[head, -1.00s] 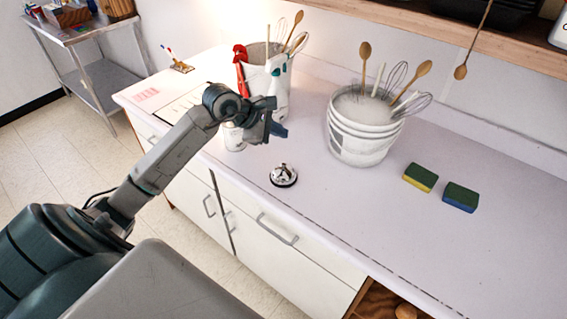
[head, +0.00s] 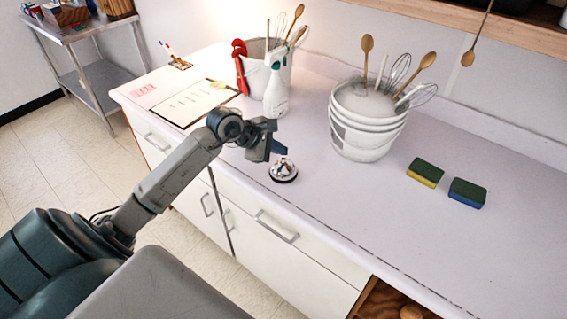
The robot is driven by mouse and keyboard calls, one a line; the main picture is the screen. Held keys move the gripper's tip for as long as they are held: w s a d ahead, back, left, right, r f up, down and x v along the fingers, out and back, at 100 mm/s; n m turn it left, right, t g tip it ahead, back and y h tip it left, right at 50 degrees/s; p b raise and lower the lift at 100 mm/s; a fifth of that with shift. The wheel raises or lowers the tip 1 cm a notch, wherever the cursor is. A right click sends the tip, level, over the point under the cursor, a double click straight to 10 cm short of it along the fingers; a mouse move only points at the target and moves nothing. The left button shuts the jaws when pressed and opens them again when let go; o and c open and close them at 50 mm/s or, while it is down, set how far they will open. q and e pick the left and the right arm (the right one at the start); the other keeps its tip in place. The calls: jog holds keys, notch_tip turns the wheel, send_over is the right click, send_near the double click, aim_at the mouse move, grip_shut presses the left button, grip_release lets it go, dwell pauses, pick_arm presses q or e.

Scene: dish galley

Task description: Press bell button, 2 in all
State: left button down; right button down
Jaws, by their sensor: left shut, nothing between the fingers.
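The bell (head: 283,171) is a small silver dome on a dark base, with its button on top. It stands on the white counter (head: 330,205) near the front edge. My left gripper (head: 279,147) is shut and empty. In the picture its blue fingertips are just above the bell's button. I cannot tell whether they touch it. My right gripper is not in view.
A white bucket with whisks and wooden spoons (head: 367,118) stands right of the bell. A spray bottle (head: 275,88) and another utensil bucket are behind the gripper. Two sponges (head: 426,172) lie to the right. A clipboard (head: 200,100) lies left.

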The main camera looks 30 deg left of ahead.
pick_arm(q)
jog(key=shift+r, duration=0.1)
dwell(0.6)
dwell(0.8)
dwell(0.4)
jog(key=shift+f+b, duration=0.4)
jog(key=shift+b, duration=0.1)
